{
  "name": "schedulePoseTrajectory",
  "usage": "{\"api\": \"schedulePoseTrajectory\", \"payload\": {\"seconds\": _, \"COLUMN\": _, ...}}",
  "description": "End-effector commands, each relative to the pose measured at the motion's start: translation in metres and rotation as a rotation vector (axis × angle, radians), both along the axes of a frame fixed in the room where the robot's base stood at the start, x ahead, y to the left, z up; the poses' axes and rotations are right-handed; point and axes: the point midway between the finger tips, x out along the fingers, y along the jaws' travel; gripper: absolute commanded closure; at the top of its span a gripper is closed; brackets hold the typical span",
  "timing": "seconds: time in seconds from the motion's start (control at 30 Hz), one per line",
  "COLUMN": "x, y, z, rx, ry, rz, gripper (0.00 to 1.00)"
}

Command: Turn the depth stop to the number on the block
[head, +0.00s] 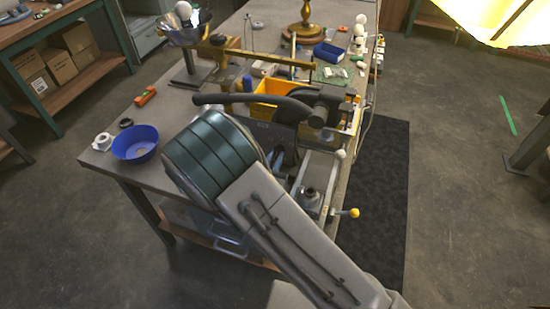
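A grey metal fixture (311,194) stands at the bench's right front edge, partly behind my arm. It has a round upright fitting and a lever with a yellow knob (354,212). I cannot make out which part is the depth stop, and no number on a block is legible. My arm rises from the bottom right and covers much of the fixture's left side. Dark parts beyond the arm's large joint may belong to my wrist. My gripper's fingers cannot be made out, so its opening and any contact are hidden.
On the grey bench (105,158) stand a blue bowl (136,143), a white ring-shaped part (103,142), an orange tool (146,96), a yellow bin (277,92), a small blue bin (328,52) and a wooden lamp base (304,30). A dark mat (382,190) covers the floor to the right.

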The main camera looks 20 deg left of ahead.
Motion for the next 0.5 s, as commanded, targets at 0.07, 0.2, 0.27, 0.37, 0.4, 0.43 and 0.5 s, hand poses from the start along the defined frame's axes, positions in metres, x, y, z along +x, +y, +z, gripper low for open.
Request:
{"api": "schedulePoseTrajectory", "payload": {"seconds": 0.07, "x": 0.000, "y": 0.001, "z": 0.000, "rx": 0.001, "ry": -0.001, "rz": 0.001, "gripper": 0.65}}
{"api": "schedulePoseTrajectory", "payload": {"seconds": 0.2, "x": 0.000, "y": 0.000, "z": 0.000, "rx": 0.001, "ry": 0.000, "rz": 0.001, "gripper": 0.65}}
{"api": "schedulePoseTrajectory", "payload": {"seconds": 0.27, "x": 0.000, "y": 0.000, "z": 0.000, "rx": 0.001, "ry": 0.000, "rz": 0.001, "gripper": 0.65}}
{"api": "schedulePoseTrajectory", "payload": {"seconds": 0.37, "x": -0.001, "y": 0.000, "z": 0.000, "rx": 0.001, "ry": 0.000, "rz": 0.001, "gripper": 0.65}}
{"api": "schedulePoseTrajectory", "payload": {"seconds": 0.4, "x": -0.003, "y": 0.001, "z": 0.000, "rx": 0.001, "ry": 0.000, "rz": 0.001, "gripper": 0.65}}
{"api": "schedulePoseTrajectory", "payload": {"seconds": 0.43, "x": -0.005, "y": 0.001, "z": -0.001, "rx": 0.002, "ry": 0.000, "rz": 0.002, "gripper": 0.65}}
{"api": "schedulePoseTrajectory", "payload": {"seconds": 0.5, "x": -0.013, "y": 0.002, "z": -0.001, "rx": 0.002, "ry": 0.001, "rz": 0.002, "gripper": 0.65}}
